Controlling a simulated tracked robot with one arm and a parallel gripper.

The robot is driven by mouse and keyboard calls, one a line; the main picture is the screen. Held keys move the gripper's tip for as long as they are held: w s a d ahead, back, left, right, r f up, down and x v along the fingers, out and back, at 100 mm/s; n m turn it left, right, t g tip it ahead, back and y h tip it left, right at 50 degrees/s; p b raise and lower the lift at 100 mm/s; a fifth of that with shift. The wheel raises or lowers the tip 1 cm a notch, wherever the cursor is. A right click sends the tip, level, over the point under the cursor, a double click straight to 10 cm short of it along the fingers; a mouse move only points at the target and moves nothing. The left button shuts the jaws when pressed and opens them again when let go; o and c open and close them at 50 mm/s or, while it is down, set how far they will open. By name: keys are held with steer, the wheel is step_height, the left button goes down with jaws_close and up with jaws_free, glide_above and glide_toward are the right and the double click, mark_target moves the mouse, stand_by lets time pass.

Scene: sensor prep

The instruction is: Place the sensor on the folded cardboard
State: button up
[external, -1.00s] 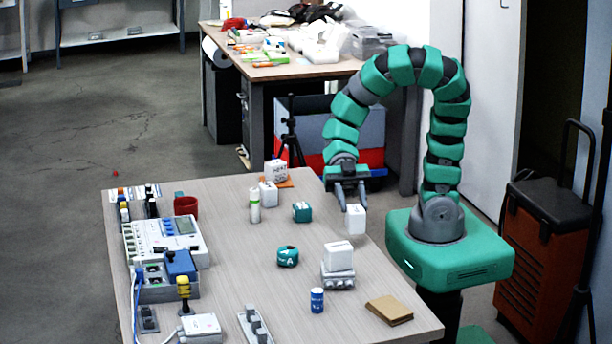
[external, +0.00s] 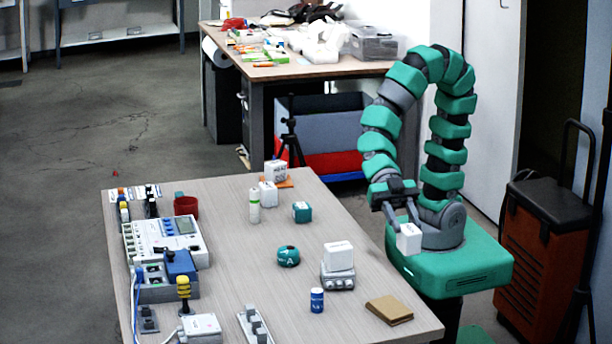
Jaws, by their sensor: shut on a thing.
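My gripper (external: 402,222) is shut on a small white box-shaped sensor (external: 409,239). It holds the sensor below its fingertips, off the table's right edge and in front of my green base. The folded cardboard (external: 389,309) is a flat tan piece lying at the table's front right corner. Its top is bare. The sensor is above and beyond the cardboard in the picture, apart from it.
On the table (external: 230,280), a white box on a grey unit (external: 338,277) and a blue can (external: 317,300) stand left of the cardboard. A teal round item (external: 288,256) and a teal cube (external: 302,212) are farther back. Instruments (external: 163,241) fill the left side.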

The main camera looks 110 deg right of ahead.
steer(key=shift+s+a, duration=0.3)
steer(key=shift+a, duration=0.15)
steer(key=shift+w+a+r+p, duration=0.1)
steer(key=shift+a+r+p, duration=0.05)
steer(key=shift+p, duration=0.25)
steer(key=w+a+p, duration=0.3)
steer(key=a+p, duration=0.1)
steer(key=p, duration=0.3)
glide_above(384, 299)
steer(key=shift+s+d+f+p, duration=0.15)
steer(key=shift+f+p, duration=0.15)
steer(key=shift+f, duration=0.6)
steer(key=shift+a+f, duration=0.1)
steer(key=shift+a, duration=0.15)
step_height(384, 299, down, 3)
steer(key=shift+f+b, duration=0.2)
steer(key=shift+b, duration=0.75)
steer(key=shift+r, duration=0.1)
